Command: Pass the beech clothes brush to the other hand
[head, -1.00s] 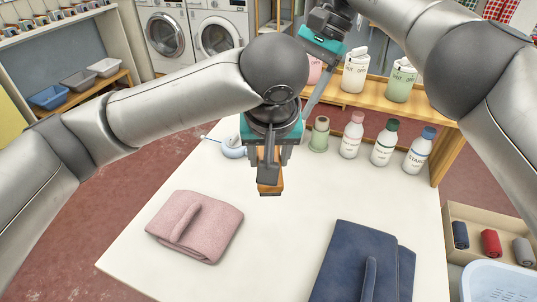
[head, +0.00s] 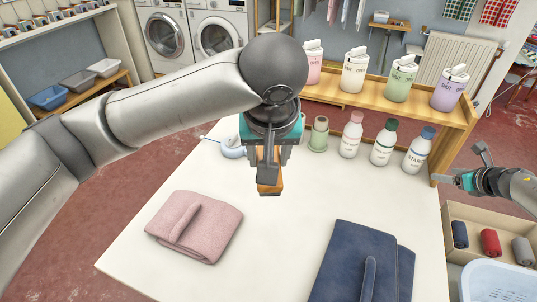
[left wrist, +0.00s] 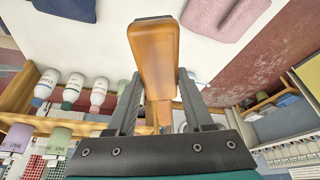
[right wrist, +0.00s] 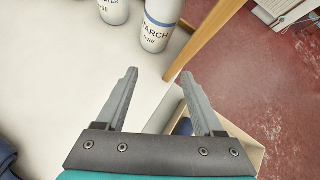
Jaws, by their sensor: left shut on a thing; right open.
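The beech clothes brush (left wrist: 155,58) is a wooden block with a dark edge at its far end. My left gripper (left wrist: 157,100) is shut on it; in the head view the brush (head: 269,185) hangs below that gripper (head: 268,165), over the white table (head: 275,240). The gripper hides much of the brush there. My right gripper (head: 468,165) is open and empty, right of the table and well apart from the brush. In the right wrist view its two fingers (right wrist: 155,105) are spread with nothing between them.
A folded pink cloth (head: 195,225) and a folded navy cloth (head: 362,262) lie on the table. Several bottles (head: 383,145) stand at its back right, before a wooden shelf (head: 420,108) with canisters. A box of rolled cloths (head: 462,212) stands at right.

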